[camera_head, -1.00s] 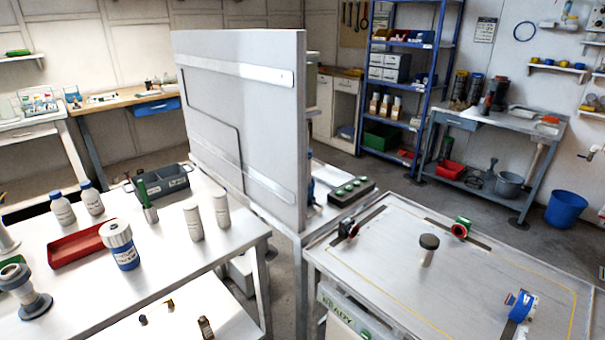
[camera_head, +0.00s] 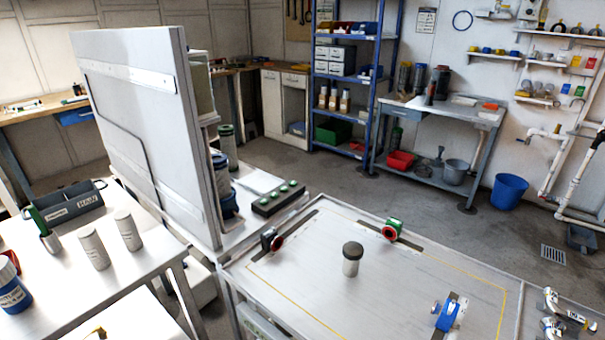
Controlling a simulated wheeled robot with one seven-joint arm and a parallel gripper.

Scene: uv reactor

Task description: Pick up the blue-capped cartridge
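No cartridge with a clearly blue cap can be made out for certain. Behind the upright grey panel (camera_head: 140,120), a cylinder with a dark blue top (camera_head: 220,172) stands partly hidden by the panel's edge. Near it is a cylinder with a green top (camera_head: 226,138). A grey cylinder with a dark cap (camera_head: 351,266) stands upright on the right-hand bench (camera_head: 300,290). Two plain pale cylinders, one left (camera_head: 94,250) and one right (camera_head: 128,231), stand on the left table. My gripper is not in view.
A button box (camera_head: 278,197) lies behind the bench. A grey caddy (camera_head: 72,206) and blue jar (camera_head: 12,290) are left. Floor behind the bench is clear.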

